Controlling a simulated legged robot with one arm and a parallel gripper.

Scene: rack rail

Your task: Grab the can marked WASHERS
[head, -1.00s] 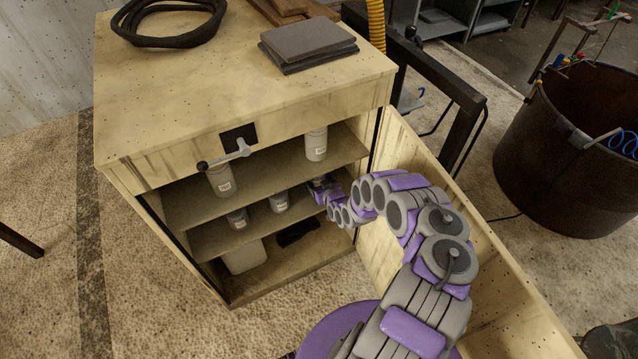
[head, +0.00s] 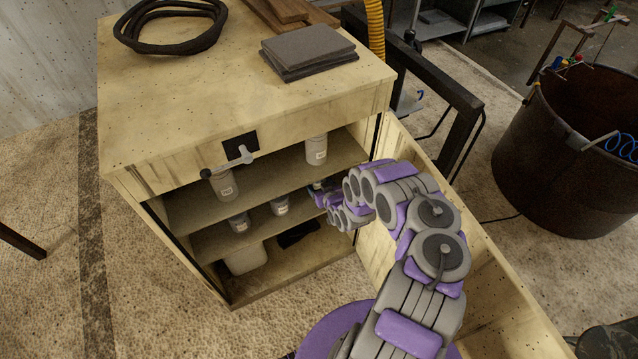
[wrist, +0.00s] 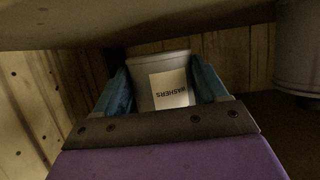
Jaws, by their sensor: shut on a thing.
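The grey can marked WASHERS (wrist: 160,75) stands between the two blue fingers of my gripper (wrist: 160,88) in the wrist view. Its white label reads upside down there. The fingers press on both sides of the can. In the head view my gripper (head: 318,197) is inside the cabinet at the right end of the middle shelf. The can is mostly hidden there by my gripper and arm.
The wooden cabinet (head: 150,110) has its door (head: 480,265) open on the right. Two cans (head: 239,222) (head: 280,206) stand left of my gripper on the middle shelf. The upper shelf with cans (head: 224,184) (head: 316,150) lies close above. A pale bin (head: 246,257) and a dark item (head: 298,235) are at the bottom.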

